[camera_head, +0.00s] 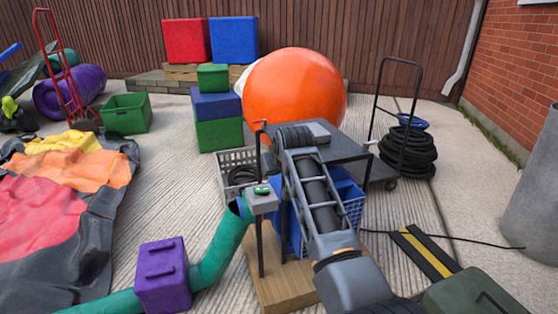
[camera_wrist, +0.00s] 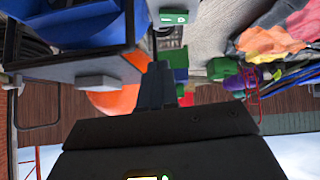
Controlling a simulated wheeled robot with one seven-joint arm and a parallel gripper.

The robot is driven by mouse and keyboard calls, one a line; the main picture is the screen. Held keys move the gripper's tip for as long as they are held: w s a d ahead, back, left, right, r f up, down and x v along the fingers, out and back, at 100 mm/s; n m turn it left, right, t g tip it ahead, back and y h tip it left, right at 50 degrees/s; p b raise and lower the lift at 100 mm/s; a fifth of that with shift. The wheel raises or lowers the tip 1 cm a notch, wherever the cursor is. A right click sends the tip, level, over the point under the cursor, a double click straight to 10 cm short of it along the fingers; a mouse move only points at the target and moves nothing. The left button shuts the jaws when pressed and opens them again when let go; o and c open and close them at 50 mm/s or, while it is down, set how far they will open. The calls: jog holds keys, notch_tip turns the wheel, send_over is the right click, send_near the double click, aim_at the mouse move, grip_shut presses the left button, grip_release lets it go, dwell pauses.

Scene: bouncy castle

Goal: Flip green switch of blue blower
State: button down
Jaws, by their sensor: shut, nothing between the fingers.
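The blue blower (camera_head: 279,222) stands on a wooden base, partly hidden behind my arm and dark posts. A small grey box with a green switch (camera_head: 262,190) is held on a post at its left. In the wrist view, which looks upside down, the green switch (camera_wrist: 174,18) shows near the top centre, and blue blower parts (camera_wrist: 95,32) fill the upper left. My gripper (camera_wrist: 158,68) is shut and empty, its dark fingertips just below the switch box in that picture, apart from it as far as I can tell. I cannot make out the fingers in the head view.
A teal tube (camera_head: 222,245) and purple box (camera_head: 163,275) lie at the lower left. A cart with black hose (camera_head: 405,152) stands right.

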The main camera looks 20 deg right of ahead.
jog(key=shift+d+v, duration=0.2)
jog(key=shift+v, duration=1.05)
